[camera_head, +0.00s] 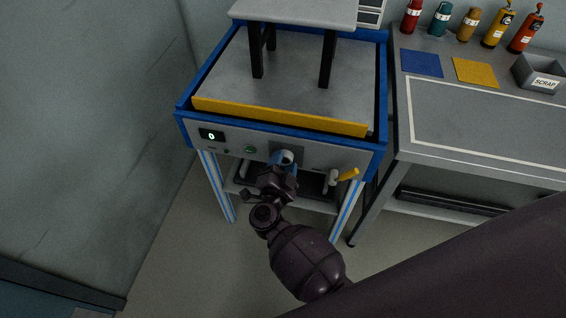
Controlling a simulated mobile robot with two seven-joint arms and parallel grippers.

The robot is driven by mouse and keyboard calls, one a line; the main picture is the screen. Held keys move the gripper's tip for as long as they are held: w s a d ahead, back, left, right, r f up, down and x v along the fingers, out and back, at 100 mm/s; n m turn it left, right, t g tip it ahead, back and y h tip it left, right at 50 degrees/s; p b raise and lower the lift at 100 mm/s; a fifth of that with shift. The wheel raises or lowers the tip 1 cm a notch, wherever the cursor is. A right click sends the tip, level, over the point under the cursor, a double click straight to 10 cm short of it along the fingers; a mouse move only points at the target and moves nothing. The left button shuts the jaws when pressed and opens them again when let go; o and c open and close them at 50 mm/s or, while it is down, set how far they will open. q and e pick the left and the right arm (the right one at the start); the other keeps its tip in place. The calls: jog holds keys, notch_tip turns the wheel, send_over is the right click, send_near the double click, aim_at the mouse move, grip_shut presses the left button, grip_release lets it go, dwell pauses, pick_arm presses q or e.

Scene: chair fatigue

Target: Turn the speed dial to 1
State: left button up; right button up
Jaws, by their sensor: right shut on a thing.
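The blue speed dial (287,157) is on the front panel of the blue-framed test machine, on a dark square plate. My right gripper (283,171) is shut on the dial and hides most of it, so its pointer and markings cannot be read. A small display (211,135) at the left of the panel reads 0 in green. My left gripper is not in view.
A green button (250,149) sits left of the dial, and a yellow-handled lever (348,174) sits right of it. A stool (293,12) stands on the machine bed behind a yellow bar (280,116). The workbench (490,125) at right holds bottles, mats and a scrap bin (540,75).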

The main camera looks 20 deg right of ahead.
jog(key=shift+f+m, duration=0.1)
jog(key=shift+m, duration=0.4)
jog(key=o, duration=0.9)
